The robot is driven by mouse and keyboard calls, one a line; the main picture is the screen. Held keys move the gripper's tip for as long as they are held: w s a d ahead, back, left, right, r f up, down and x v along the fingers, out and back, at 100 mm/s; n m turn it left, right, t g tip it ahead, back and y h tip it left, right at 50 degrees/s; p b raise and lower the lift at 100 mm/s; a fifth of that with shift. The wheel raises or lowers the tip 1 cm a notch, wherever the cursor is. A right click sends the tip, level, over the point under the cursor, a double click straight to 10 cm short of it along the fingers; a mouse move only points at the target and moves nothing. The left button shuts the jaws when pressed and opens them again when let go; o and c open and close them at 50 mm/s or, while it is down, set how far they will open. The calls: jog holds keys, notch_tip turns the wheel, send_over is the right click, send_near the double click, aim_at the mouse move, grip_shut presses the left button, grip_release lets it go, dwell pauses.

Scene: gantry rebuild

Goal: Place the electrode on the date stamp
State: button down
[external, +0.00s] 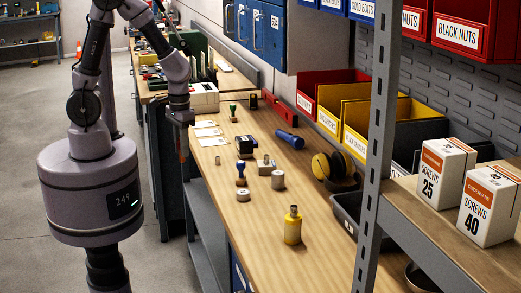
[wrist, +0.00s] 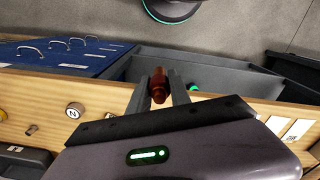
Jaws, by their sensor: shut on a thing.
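My gripper (wrist: 160,92) is shut on a reddish-brown, roughly cylindrical piece, which I take for the electrode (wrist: 158,84), in the wrist view. In the external view my gripper (external: 183,150) hangs beside the near left edge of the workbench, and the held piece is barely visible there. A small dark block-shaped item (external: 245,147) on the bench may be the date stamp. A blue-handled stamp (external: 241,173) and a grey metal piece with a knob (external: 266,165) stand close by, so I cannot tell for certain which it is.
The wooden workbench (external: 262,220) also holds a yellow bottle (external: 292,226), a blue cylinder (external: 290,139), yellow earmuffs (external: 334,166) and white cards (external: 207,132). A metal rack post (external: 375,150) and screw boxes (external: 444,172) stand at the right. The bench's front stretch is mostly clear.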

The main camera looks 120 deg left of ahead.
jog(key=a+r+p, duration=0.5)
jog(key=p, duration=0.3)
send_over(245, 138)
jog(key=shift+d+r, duration=0.25)
jog(key=shift+d, duration=0.05)
notch_tip(245, 138, down, 3)
jog(key=shift+w+a+r+b, duration=0.1)
jog(key=shift+b, duration=0.3)
jog(key=shift+f, duration=0.45)
jog(key=shift+r, duration=0.1)
